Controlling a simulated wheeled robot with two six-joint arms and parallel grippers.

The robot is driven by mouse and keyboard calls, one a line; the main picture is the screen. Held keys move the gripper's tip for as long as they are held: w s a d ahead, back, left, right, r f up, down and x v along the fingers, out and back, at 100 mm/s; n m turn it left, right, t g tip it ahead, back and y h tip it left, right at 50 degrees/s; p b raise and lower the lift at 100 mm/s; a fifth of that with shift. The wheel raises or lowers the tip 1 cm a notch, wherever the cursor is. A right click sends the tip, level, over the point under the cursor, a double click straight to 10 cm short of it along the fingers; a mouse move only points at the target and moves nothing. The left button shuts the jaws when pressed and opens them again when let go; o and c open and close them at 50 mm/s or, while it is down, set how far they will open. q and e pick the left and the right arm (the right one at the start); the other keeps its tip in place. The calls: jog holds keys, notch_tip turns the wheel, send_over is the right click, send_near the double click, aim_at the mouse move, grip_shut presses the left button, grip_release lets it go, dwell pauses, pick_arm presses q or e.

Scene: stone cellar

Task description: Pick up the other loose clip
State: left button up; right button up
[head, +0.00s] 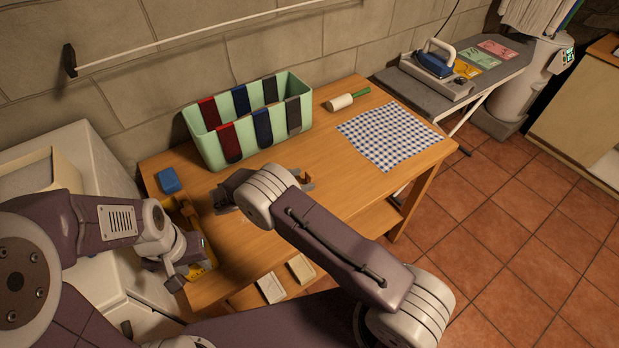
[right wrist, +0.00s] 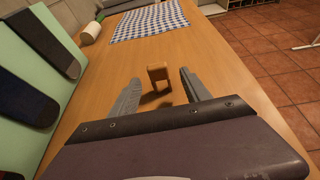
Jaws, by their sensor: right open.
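A loose brown wooden clip (right wrist: 158,73) stands on the table in the right wrist view, casting a shadow. It appears between the tips of my right gripper (right wrist: 160,78), with a gap to each finger. That gripper is open and holds nothing. In the head view the right gripper (head: 303,181) is mostly hidden behind my own arm, with a small brown part of the clip (head: 307,175) showing there.
A mint green crate (head: 208,150) with red, blue and dark strips over its walls stands at the back. A blue block (head: 169,180), a white roll with a green end (head: 341,102) and a checked cloth (head: 388,134) lie on the table (head: 345,185).

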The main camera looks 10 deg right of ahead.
aim_at(311, 174)
jog(key=x, duration=0.7)
jog(key=shift+w+d+r, duration=0.1)
jog(key=shift+w+r, duration=0.05)
jog(key=shift+r, duration=0.05)
grip_shut()
jog(key=shift+r, duration=0.15)
jog(key=shift+r, duration=0.3)
notch_tip(311, 174, up, 3)
jog(key=shift+r, duration=0.1)
jog(key=s+d+r, duration=0.7)
jog(key=s, duration=0.1)
jog(key=shift+s+d+b, duration=0.35)
jog(key=shift+d, duration=0.05)
